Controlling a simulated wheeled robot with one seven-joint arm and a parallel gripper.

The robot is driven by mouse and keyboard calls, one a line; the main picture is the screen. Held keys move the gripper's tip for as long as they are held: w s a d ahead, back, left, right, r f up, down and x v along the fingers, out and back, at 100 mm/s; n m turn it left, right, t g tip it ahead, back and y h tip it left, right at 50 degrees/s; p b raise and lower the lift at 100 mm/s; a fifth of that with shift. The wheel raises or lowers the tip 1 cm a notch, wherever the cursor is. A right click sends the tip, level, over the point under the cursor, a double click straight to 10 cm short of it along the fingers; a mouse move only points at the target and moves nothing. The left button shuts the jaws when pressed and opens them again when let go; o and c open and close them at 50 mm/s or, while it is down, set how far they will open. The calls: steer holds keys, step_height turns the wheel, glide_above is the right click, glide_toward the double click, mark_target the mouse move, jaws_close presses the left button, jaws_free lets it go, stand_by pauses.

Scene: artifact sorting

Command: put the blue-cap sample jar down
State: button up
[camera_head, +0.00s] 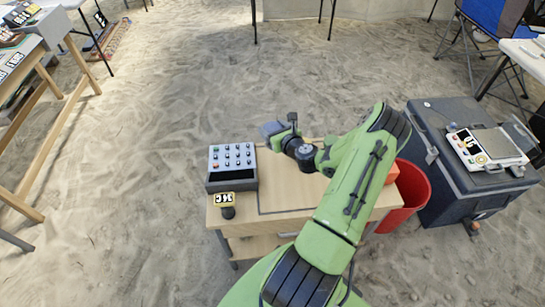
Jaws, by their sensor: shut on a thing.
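My gripper (286,127) is at the end of my green arm, beyond the far edge of a small wooden cart top (285,195), as seen in the head view. It is shut on a small grey-blue thing (271,129), which I take to be the blue-cap sample jar. The jar is small in the picture and partly hidden by the fingers, so its cap and tilt cannot be told. How high it is above the cart or the sand is also unclear.
A grey box with several knobs (232,160) and a yellow-labelled black object (228,204) stand on the cart's left. A dark outline marks its bare middle. My arm covers its right part. A red bin (411,190) and a dark chest (445,185) bearing a scale (488,148) stand right.

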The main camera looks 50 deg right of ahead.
step_height(320, 180, down, 9)
steer(key=b, duration=0.3)
steer(key=shift+r, duration=0.1)
steer(key=o, duration=1.3)
steer(key=shift+c, duration=0.2)
